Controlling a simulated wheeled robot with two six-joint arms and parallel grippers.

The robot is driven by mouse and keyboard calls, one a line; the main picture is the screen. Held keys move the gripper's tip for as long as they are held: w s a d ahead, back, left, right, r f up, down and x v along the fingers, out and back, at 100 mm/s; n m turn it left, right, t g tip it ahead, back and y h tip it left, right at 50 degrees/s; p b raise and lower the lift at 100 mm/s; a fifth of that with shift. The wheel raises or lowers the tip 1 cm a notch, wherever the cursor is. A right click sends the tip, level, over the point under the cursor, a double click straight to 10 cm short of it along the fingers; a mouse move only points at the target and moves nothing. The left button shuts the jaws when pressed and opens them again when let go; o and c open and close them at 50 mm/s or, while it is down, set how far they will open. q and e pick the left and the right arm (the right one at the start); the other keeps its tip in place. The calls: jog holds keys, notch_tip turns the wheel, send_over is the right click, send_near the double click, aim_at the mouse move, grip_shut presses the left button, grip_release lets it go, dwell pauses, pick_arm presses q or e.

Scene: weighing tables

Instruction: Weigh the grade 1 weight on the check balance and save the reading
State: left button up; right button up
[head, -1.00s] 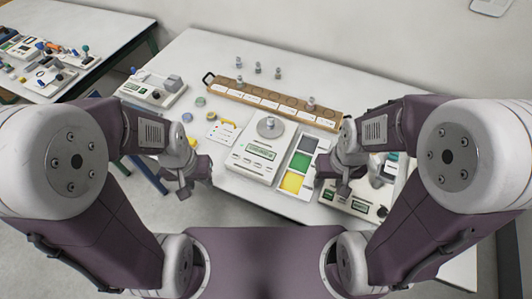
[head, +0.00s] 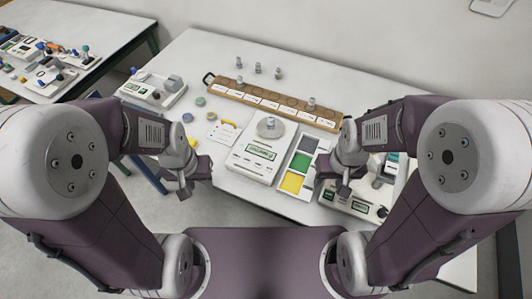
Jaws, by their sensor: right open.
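A white balance (head: 255,160) with a green-lit display stands in the middle of the table. A small silver weight (head: 270,124) appears to sit on its round pan. Another silver weight (head: 311,103) stands on the wooden rack (head: 255,97), which has a row of white labels too small to read. Three more silver weights (head: 258,68) stand behind the rack. I cannot tell which weight is grade 1. My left gripper (head: 183,188) hangs by the table's front left edge, its jaws unclear. My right gripper (head: 342,187) is open and empty, right of the coloured tray.
A tray (head: 311,142) with grey, green and yellow sections lies right of the balance. Another device (head: 350,204) is at the front right, partly behind my arm. A white device (head: 150,92) stands back left. A yellow-trimmed card (head: 222,131) and small round discs lie left.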

grip_shut()
dwell(1.8)
